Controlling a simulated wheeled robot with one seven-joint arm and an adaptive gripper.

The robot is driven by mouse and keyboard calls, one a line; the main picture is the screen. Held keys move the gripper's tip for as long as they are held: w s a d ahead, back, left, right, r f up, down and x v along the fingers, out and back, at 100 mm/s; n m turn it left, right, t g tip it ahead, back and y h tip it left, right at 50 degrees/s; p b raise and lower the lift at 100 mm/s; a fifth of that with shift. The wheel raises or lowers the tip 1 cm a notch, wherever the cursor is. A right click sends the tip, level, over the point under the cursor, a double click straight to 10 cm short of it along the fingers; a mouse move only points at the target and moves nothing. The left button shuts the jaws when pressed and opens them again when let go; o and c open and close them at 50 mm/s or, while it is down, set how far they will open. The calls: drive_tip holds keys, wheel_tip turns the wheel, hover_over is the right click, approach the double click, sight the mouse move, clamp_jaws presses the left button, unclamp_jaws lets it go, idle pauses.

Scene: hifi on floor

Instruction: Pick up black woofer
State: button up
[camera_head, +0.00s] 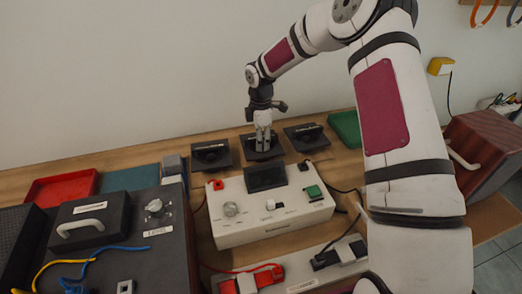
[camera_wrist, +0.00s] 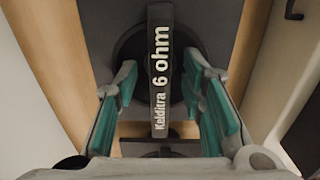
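Three black woofers stand in a row on the wooden surface in the head view: one at left (camera_head: 211,155), one in the middle (camera_head: 249,152) and one at right (camera_head: 306,138). My gripper (camera_head: 263,143) points down over the middle woofer and partly hides it. In the wrist view the woofer's upright bar (camera_wrist: 160,70), lettered "Kelditra 6 ohm", lies between my gripper's teal-padded fingers (camera_wrist: 162,80). The fingers are open, with a visible gap on each side of the bar. Its round dark body shows behind the bar.
A white amplifier box (camera_head: 275,218) with a dark screen stands in front of the woofers. A red tray (camera_head: 62,188) and dark equipment (camera_head: 150,250) are at left. A green tray (camera_head: 345,128) and dark red box (camera_head: 485,150) are at right. The wall is close behind.

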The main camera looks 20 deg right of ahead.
clamp_jaws()
wheel_tip(320, 180, up, 11)
drive_tip(key=shift+r, duration=0.1)
idle(0.7)
